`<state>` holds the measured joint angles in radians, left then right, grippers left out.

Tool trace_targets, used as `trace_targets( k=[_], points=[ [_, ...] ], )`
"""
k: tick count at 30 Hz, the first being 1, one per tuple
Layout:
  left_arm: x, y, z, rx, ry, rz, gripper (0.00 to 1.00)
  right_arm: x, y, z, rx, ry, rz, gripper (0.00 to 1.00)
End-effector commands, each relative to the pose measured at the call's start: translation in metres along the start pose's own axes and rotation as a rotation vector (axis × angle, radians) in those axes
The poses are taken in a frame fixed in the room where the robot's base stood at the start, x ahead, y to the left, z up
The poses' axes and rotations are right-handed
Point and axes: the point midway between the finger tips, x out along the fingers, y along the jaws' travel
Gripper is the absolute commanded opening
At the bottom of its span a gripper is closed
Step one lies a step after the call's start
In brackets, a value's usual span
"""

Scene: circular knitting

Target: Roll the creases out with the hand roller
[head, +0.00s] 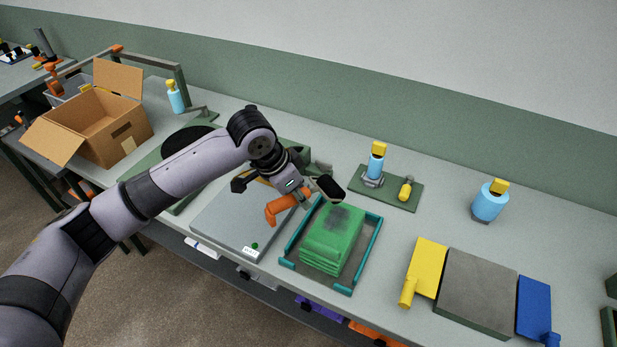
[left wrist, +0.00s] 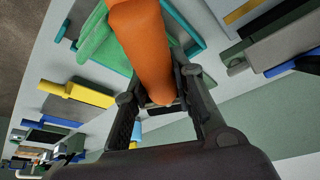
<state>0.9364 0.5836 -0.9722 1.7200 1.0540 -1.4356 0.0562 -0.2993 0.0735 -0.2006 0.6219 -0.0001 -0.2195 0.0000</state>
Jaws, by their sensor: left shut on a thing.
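My left gripper (head: 304,192) is shut on the orange handle of the hand roller (head: 279,208). The handle also shows large in the left wrist view (left wrist: 145,45), between the two dark fingers (left wrist: 165,105). A dark rounded piece (head: 328,187) shows at the far side of the gripper; I cannot tell if it is the roller's drum. A folded green cloth stack (head: 328,248) lies in a teal-railed frame (head: 372,240), just right of and below the gripper. A dark patch, like a shadow, falls on its upper part. My right gripper is not in view.
A grey plate (head: 225,222) lies left of the frame. A green mat (head: 408,197) holds a blue bottle (head: 376,166) and a yellow item. Another bottle (head: 489,203) stands right. Yellow (head: 428,262), grey (head: 478,288) and blue (head: 534,305) boards lie front right. An open carton (head: 112,128) stands left.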

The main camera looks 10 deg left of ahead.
Motion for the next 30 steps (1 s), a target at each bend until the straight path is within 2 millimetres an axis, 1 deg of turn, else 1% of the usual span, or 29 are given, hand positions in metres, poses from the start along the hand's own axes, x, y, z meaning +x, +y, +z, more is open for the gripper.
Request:
trace_targets(
  k=[1, 4, 8, 12, 20, 23, 27, 28, 30],
  points=[
    [-0.001, 0.001, -0.011, 0.048, 0.001, 0.025, 0.00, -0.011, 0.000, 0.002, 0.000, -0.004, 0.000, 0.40],
    [0.008, 0.001, -0.022, 0.139, 0.000, 0.061, 0.00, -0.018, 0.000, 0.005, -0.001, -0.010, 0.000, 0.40],
    [0.015, 0.001, -0.028, 0.208, 0.001, 0.085, 0.00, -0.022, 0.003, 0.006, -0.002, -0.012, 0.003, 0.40],
    [0.018, 0.000, -0.029, 0.230, 0.000, 0.092, 0.00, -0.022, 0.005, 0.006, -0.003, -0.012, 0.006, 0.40],
    [0.018, 0.000, -0.029, 0.229, 0.000, 0.091, 0.00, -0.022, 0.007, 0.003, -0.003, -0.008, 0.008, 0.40],
    [0.017, 0.000, -0.029, 0.228, 0.000, 0.092, 0.00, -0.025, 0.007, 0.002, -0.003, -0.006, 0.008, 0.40],
    [0.014, 0.000, -0.029, 0.225, 0.003, 0.093, 0.00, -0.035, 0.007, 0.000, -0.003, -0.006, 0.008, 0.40],
    [0.022, 0.000, -0.026, 0.225, 0.003, 0.093, 0.00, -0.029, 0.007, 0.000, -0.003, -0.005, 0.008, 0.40],
    [0.029, 0.001, -0.023, 0.225, 0.003, 0.093, 0.00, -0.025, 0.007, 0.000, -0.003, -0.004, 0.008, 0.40]
  ],
)
